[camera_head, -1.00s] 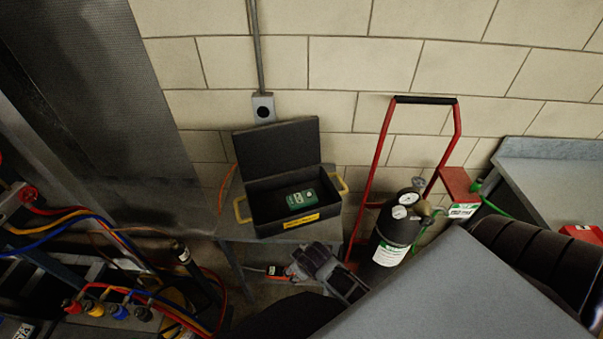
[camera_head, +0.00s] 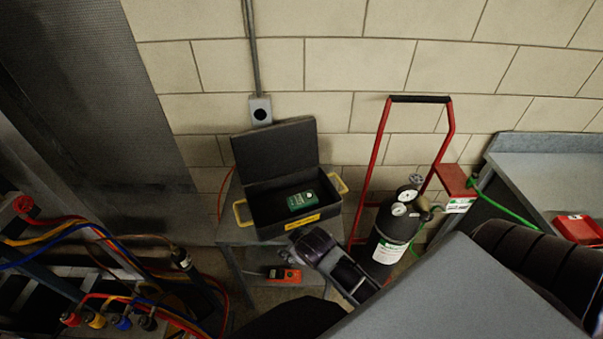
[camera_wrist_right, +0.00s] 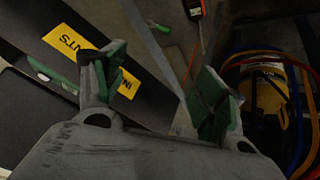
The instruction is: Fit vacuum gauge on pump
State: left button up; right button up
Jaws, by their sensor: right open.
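A green device with a small pale face (camera_head: 301,200), which may be the vacuum gauge, lies in the open black case (camera_head: 263,222). Part of a green and white item (camera_wrist_right: 45,70) shows in the case at the left of the right wrist view. My right gripper (camera_head: 301,238) is at the case's front right, near its yellow label. In the right wrist view its green-padded fingers (camera_wrist_right: 162,75) are spread apart with nothing between them. A yellow-bodied machine (camera_wrist_right: 268,92), possibly the pump, shows at the right of that view among hoses. My left gripper is out of view.
The case stands on a grey stand (camera_head: 232,238); an orange device (camera_head: 285,275) lies lower down. A black cylinder with gauges (camera_head: 391,238) stands by a red hand truck (camera_head: 447,130) on the right. Coloured hoses (camera_head: 60,228) crowd the lower left. A grey bench (camera_head: 545,170) is far right.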

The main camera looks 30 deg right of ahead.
jog(key=w+a+r+n+t+y, duration=0.1)
jog(key=w+a+r+n+t, duration=0.1)
jog(key=w+r+n+t, duration=0.55)
jog(key=w+a+r+n+t+y, duration=0.1)
jog(key=w+a+r+n+t, duration=0.2)
jog(key=w+r, duration=0.85)
jog(key=s+a+r+n+t+y, duration=0.2)
jog(key=s+a+r+n+y, duration=0.1)
jog(key=a+r+n+y, duration=0.7)
jog(key=s+a+r+n+g+y, duration=0.1)
jog(key=a+n+g+y, duration=0.25)
jog(key=n, duration=0.35)
jog(key=s+a+n+g+y, duration=0.25)
jog(key=n+g, duration=0.25)
jog(key=n, duration=0.3)
jog(key=d+f+n+g+h, duration=0.4)
jog(key=f+n+g, duration=0.1)
jog(key=f+n, duration=0.15)
jog(key=d+f+n+g+h, duration=0.3)
jog(key=d+f+n+g, duration=0.15)
jog(key=f, duration=0.25)
jog(key=d+f+n+g+h, duration=0.1)
jog(key=d+h, duration=0.9)
jog(key=d, duration=1.3)
jog(key=shift+w+f+n+h, duration=0.15)
jog(key=shift+w+n+h, duration=0.15)
jog(key=shift+w+n, duration=0.15)
jog(key=shift+d+f, duration=0.1)
